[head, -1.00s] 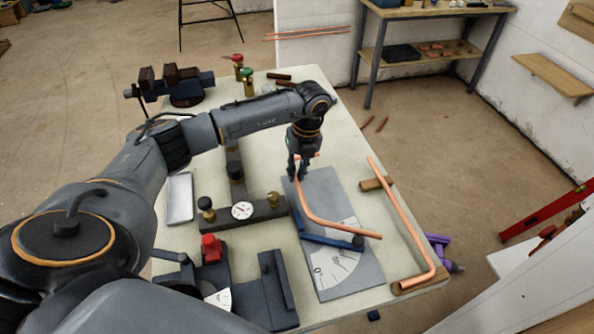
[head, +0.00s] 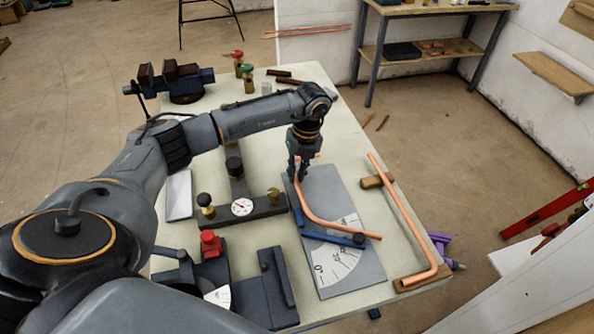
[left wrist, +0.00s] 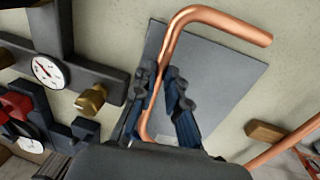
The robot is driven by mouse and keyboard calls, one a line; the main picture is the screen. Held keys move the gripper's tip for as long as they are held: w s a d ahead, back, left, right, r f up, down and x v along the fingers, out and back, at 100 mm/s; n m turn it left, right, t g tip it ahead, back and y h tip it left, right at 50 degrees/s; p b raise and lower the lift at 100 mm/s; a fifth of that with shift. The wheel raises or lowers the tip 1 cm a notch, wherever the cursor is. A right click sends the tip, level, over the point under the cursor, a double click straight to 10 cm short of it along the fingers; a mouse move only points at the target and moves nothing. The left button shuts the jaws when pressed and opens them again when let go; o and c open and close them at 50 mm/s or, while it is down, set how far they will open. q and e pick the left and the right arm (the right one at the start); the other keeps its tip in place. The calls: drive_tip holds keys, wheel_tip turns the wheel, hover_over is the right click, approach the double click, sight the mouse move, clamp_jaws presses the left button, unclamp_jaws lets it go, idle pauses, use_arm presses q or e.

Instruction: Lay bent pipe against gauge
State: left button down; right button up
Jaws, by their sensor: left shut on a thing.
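A bent copper pipe (head: 328,222) lies over the grey angle gauge plate (head: 350,275), which has a white marked scale and a blue arm (head: 330,238). My left gripper (head: 301,172) is shut on the pipe near its far end. The pipe's bend sits above the scale, and its lower leg runs close along the blue arm; I cannot tell whether they touch. In the left wrist view the gripper fingers (left wrist: 163,105) clasp the pipe (left wrist: 215,15), with the gauge plate (left wrist: 225,75) beneath. My right gripper is not in view.
A second bent copper pipe (head: 405,220) rests on wooden blocks (head: 377,181) at the table's right edge. A dial fixture (head: 242,208) and a dark bender with a red knob (head: 210,243) stand left of the gauge. A vise (head: 180,82) stands at the far left.

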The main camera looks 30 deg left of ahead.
use_arm(q)
drive_tip(key=shift+f+b, duration=0.3)
drive_tip(key=shift+f, duration=0.3)
idle(0.5)
drive_tip(key=c, duration=1.3)
unclamp_jaws()
drive_tip(key=shift+r, duration=0.1)
drive_tip(key=r, duration=0.4)
drive_tip(key=w+r, duration=0.1)
drive_tip(key=r, duration=0.2)
drive_tip(key=d+r, duration=0.1)
drive_tip(key=r, duration=0.3)
drive_tip(key=shift+w+r, duration=0.15)
drive_tip(key=shift+r, duration=0.2)
